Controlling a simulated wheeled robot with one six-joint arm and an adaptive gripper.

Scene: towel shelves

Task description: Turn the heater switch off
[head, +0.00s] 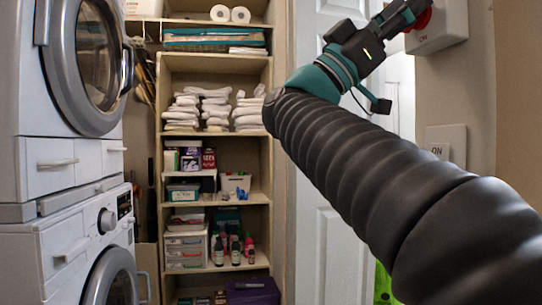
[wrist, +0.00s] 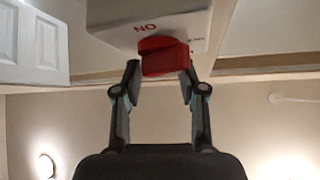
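A white switch box (head: 452,22) with a red knob (head: 421,19) is on the wall at the upper right of the head view. I take it to be the heater switch. In the wrist view the box (wrist: 190,20) is at the top, with inverted red lettering beside the red knob (wrist: 165,60). My gripper (head: 408,12) reaches up to the knob. Its fingers are apart, with the tips (wrist: 160,69) on either side of the knob in the wrist view. Whether they touch it, I cannot tell. The knob is partly hidden by my gripper in the head view.
A wall plate (head: 446,146) marked ON is below the box. A white door (head: 330,215) stands behind my arm. Shelves (head: 215,145) with towels and bottles are at the centre, and stacked laundry machines (head: 65,240) at the left.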

